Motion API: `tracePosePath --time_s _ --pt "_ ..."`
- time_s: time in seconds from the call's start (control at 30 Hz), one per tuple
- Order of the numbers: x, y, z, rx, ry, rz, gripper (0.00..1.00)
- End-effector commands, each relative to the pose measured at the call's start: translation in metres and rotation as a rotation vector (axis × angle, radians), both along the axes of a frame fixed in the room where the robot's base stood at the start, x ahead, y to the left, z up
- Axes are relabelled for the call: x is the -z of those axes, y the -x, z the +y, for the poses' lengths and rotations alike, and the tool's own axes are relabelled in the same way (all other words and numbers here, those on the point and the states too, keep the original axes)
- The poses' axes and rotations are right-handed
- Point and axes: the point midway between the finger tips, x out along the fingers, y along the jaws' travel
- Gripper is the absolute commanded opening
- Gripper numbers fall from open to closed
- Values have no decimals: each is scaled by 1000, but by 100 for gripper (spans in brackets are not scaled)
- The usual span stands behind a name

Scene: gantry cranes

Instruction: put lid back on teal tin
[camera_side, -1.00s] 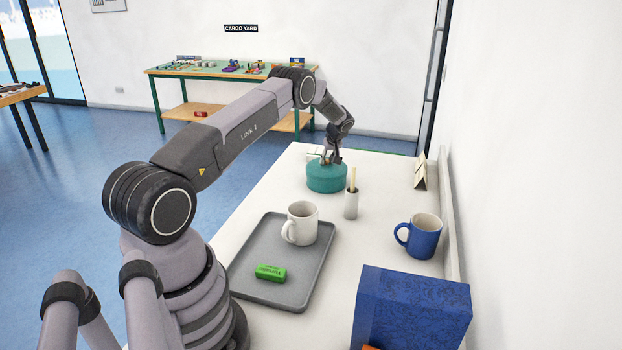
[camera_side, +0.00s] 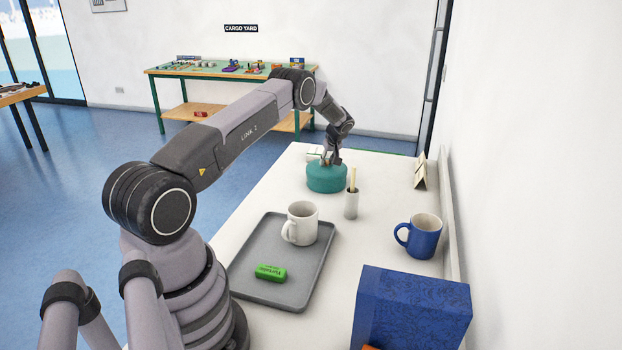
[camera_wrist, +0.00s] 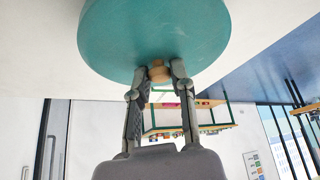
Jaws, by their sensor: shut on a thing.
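The teal tin (camera_side: 326,182) stands upright toward the far end of the white table. Its teal lid (camera_wrist: 155,30) fills the top of the wrist view, with a light wooden knob (camera_wrist: 160,72) on it. My gripper (camera_wrist: 160,78) is shut on the knob, one finger on each side. In the side view my gripper (camera_side: 331,159) points down over the tin, and the lid appears to sit on the tin's top. The fingers and the small scale hide the seam between lid and tin, so I cannot tell whether it is fully seated.
A grey tray (camera_side: 305,262) nearer the camera holds a white mug (camera_side: 301,223) and a green block (camera_side: 271,272). A blue mug (camera_side: 420,236), a blue box (camera_side: 412,308) and a small standing card (camera_side: 420,172) line the right side.

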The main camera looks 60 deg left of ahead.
Motion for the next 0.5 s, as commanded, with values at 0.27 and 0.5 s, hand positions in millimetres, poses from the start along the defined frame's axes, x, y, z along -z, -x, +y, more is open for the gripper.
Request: tracePosePath --time_s 0.27,0.5 --pt "0 0 0 0 0 0 23" --pt "0 0 0 0 0 0 52"
